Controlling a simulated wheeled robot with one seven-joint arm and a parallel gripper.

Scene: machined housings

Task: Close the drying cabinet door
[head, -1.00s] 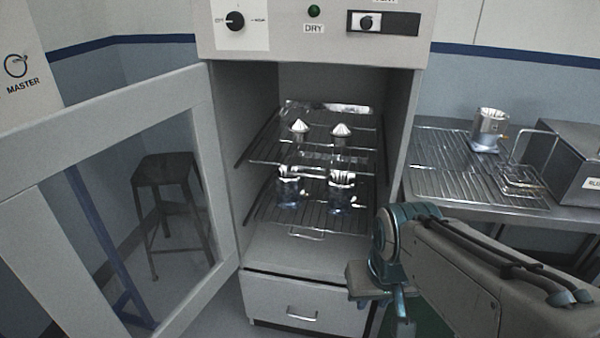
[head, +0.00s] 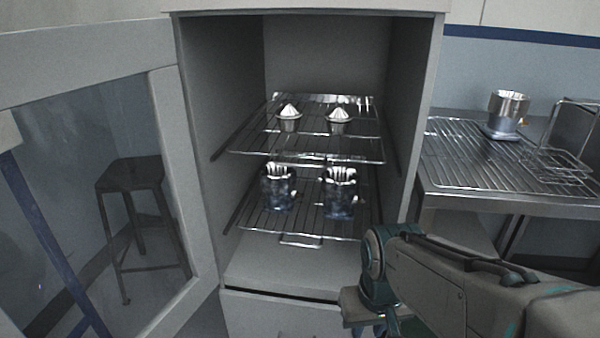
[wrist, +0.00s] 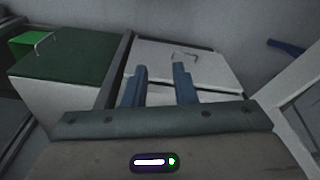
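The drying cabinet (head: 420,110) stands open in front of me in the head view. Its door (head: 175,150), a pale frame around a clear pane, is swung wide out to the left. Two wire racks inside hold metal parts: two cone-topped pieces (head: 289,118) above and two housings (head: 340,195) below. My arm reaches in from the lower right, and the gripper is low in front of the cabinet's right side, apart from the door. In the wrist view my gripper (wrist: 160,80) has its two blue fingers spread with nothing between them. A pale frame edge shows at right there.
A steel bench (head: 470,200) at right carries a wire rack and a metal cup (head: 506,115). A dark stool (head: 135,190) shows through the door pane. A drawer (head: 270,315) is below the cabinet opening. A green-topped box (wrist: 70,65) is at left in the wrist view.

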